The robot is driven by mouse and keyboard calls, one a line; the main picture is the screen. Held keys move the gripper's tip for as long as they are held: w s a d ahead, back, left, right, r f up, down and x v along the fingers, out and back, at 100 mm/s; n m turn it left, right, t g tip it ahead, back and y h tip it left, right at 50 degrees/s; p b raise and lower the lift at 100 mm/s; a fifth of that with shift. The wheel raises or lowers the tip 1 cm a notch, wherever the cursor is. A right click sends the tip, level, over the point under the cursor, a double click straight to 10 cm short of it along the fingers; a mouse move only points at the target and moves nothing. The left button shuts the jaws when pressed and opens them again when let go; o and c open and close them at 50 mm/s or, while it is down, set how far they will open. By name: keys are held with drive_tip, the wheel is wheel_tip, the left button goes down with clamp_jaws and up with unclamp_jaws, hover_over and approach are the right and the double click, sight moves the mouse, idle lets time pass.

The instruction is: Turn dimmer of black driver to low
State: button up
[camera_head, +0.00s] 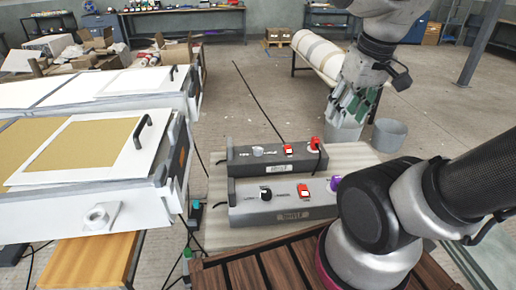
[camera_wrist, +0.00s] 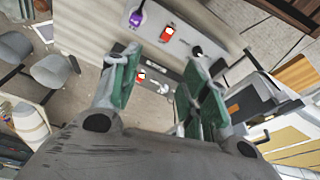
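The black driver (camera_head: 240,168) is a dark box at the back of a pale board. It has a white dimmer knob (camera_head: 258,151) on its left, a red switch (camera_head: 288,150) in the middle and a red part (camera_head: 315,144) at its right end. My gripper (camera_head: 350,105) is above the floor, behind and right of the driver, touching nothing. In the wrist view, my gripper (camera_wrist: 160,78) is open and empty, with green-padded fingers apart. The white knob (camera_wrist: 163,88) and red switch (camera_wrist: 141,75) show between them; the fingers partly hide the black driver. The knob's exact setting is too small to tell.
A grey driver (camera_head: 290,212) with black knob, red switch and purple part sits in front of the black one. White mould tables (camera_head: 100,222) stand at the left. Cables lie left of the drivers.

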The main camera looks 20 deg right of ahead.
drive_tip(key=w+a+f+g, duration=0.3)
drive_tip(key=w+f, duration=0.4)
drive_tip(key=w, duration=0.3)
drive_tip(key=m+g, duration=0.1)
drive_tip(key=m, duration=1.1)
hover_over(258, 149)
drive_tip(key=s, duration=0.4)
drive_tip(key=f, duration=1)
drive_tip(key=d+f, duration=0.1)
drive_tip(key=f, duration=0.4)
drive_tip(key=shift+w+f, duration=0.1)
drive_tip(key=shift+f, duration=0.15)
drive_tip(key=w+m, duration=0.2)
drive_tip(key=m, duration=0.1)
drive_tip(key=w+a+r+m+t, duration=0.1)
drive_tip(key=shift+w+m, duration=0.3)
drive_tip(key=shift+m, duration=0.1)
drive_tip(key=shift+w+m, duration=0.25)
drive_tip(key=shift+m, duration=0.95)
drive_tip(key=shift+f, duration=0.1)
drive_tip(key=shift+m, duration=0.3)
wheel_tip(258, 149, down, 8)
drive_tip(key=shift+r, duration=0.25)
